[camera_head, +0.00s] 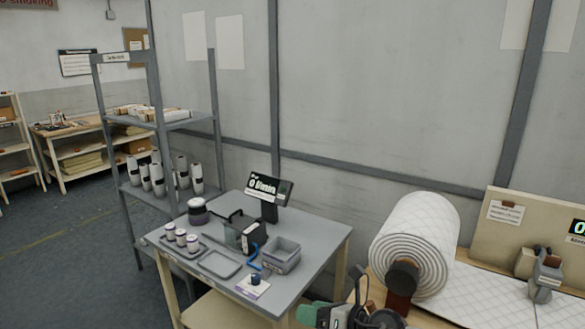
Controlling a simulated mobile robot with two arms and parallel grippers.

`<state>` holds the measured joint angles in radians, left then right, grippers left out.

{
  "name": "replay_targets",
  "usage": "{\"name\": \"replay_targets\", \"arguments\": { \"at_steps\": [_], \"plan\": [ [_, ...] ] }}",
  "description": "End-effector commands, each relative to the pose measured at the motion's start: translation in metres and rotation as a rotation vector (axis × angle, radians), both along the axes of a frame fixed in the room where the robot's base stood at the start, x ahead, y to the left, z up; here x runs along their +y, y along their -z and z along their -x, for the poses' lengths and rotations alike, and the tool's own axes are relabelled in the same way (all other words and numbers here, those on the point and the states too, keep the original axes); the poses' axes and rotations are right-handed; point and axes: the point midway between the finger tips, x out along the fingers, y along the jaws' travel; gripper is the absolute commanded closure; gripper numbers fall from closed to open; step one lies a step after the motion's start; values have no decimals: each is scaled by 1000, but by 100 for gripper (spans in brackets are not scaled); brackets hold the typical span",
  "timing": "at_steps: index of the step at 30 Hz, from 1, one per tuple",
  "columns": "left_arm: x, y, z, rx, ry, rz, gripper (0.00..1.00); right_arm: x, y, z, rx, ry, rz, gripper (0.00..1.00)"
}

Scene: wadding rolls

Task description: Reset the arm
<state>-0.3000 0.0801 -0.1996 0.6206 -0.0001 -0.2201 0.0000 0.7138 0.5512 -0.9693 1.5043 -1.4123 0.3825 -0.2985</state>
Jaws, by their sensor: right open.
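My right gripper (362,296) shows at the bottom edge of the head view, right of the grey table. It is dark, cut off by the frame, and its jaws are open with nothing seen between them. A green part shows beside it. It appears in front of the bench that carries a large white quilted roll (412,240). My left gripper is not in view.
A grey table (322,262) holds a display (269,188), a grey bin (281,256), a tray (219,264) and several small jars (180,237). A metal shelf (170,118) stands behind it at left. A grey device (545,277) sits on the white sheet at right.

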Motion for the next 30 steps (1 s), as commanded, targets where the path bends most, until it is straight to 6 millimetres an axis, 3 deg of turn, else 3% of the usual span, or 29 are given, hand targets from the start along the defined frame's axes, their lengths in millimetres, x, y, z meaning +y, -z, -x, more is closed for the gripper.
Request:
{"name": "replay_targets", "arguments": {
  "at_steps": [1,3,7,11,15,21,30],
  "plan": [
    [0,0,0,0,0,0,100,15,-12,15,50,66,-196,47],
    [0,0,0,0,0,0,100,19,-30,28,134,191,-463,47],
    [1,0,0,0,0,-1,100,-8,-44,46,346,486,-906,47],
    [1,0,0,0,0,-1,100,-57,-21,73,607,845,-1264,47],
    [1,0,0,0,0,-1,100,-108,27,128,911,1269,-1527,47],
    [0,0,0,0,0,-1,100,-139,73,209,1216,1707,-1652,47],
    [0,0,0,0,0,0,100,-151,96,302,1493,2116,-1638,47]
  ]
}}
